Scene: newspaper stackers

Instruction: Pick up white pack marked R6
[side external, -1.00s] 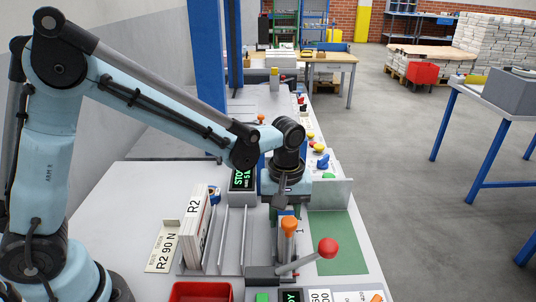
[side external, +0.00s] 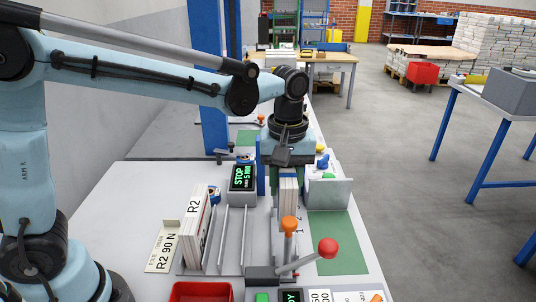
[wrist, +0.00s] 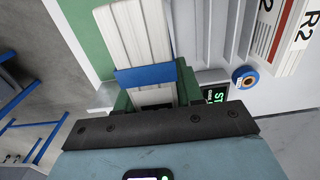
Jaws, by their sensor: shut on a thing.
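A white pack (side external: 288,196) with a blue band hangs upright under my gripper (side external: 286,172) in the side view, above the bench. The pack also shows in the wrist view (wrist: 145,35), with the blue band across it between the green jaws. My gripper (wrist: 155,88) is shut on this pack. No R6 mark can be read on it in either view. Another white pack marked R2 (side external: 194,222) stands in the slotted rack to the left.
The grey rack (side external: 230,240) has empty slots. An orange-topped lever (side external: 289,226) and a red-knobbed lever (side external: 328,248) stand in front of the held pack. A display (side external: 242,178) reads STOP. A red tray (side external: 202,292) and green mat (side external: 340,248) are near.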

